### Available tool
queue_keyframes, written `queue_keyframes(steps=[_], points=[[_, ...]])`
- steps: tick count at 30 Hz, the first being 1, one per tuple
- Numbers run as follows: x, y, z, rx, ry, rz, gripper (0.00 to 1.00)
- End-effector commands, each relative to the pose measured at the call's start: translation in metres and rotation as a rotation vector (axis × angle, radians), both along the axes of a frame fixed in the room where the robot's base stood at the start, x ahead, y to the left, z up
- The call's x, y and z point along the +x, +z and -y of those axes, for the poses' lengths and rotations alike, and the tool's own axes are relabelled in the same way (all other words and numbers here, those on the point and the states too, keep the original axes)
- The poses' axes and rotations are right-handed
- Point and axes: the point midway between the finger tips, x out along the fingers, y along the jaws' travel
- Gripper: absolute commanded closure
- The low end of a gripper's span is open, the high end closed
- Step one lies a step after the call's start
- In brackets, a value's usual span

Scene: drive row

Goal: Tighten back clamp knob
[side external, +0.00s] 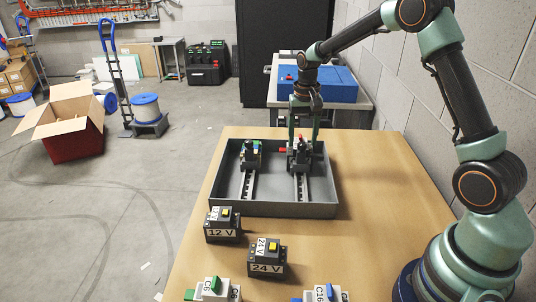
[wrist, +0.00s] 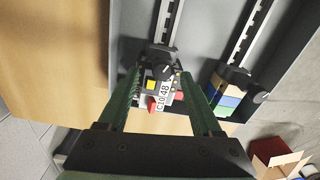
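A grey tray (side external: 283,209) on the table holds two slotted rails. The right rail (side external: 301,187) carries a short row of modules (side external: 300,158). In the wrist view, labels reading C10 and 48 (wrist: 162,96) show on this row. A black clamp knob (wrist: 162,73) stands at one end of it. A second black knob (wrist: 259,95) is on the other row. I cannot tell from the knobs' looks which is called back. My gripper (side external: 303,143) is over the right row, fingers pointing down. In the wrist view its green fingers (wrist: 163,79) are apart, with the labelled modules between them; contact is unclear.
The left rail (side external: 248,187) carries another module row (side external: 250,154) close by. Dark blocks marked 12 V (side external: 222,226) and 24 V (side external: 266,260) stand before the tray, with light modules (side external: 213,290) nearer. A blue case (side external: 335,86) is behind. The table's right side is clear.

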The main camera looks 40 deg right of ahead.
Motion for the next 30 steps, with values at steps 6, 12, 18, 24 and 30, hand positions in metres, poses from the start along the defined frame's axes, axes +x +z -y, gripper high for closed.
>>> queue_keyframes(steps=[6, 12, 18, 24, 30], points=[[-0.001, -0.001, -0.002, 0.001, 0.006, -0.003, 0.0], [0.0, 0.003, -0.002, 0.001, 0.008, -0.004, 0.0], [-0.001, 0.018, -0.003, 0.0, 0.009, -0.004, 0.0], [0.0, 0.033, -0.003, 0.001, 0.009, -0.003, 0.0], [0.0, 0.047, -0.003, 0.001, 0.009, -0.003, 0.0]])
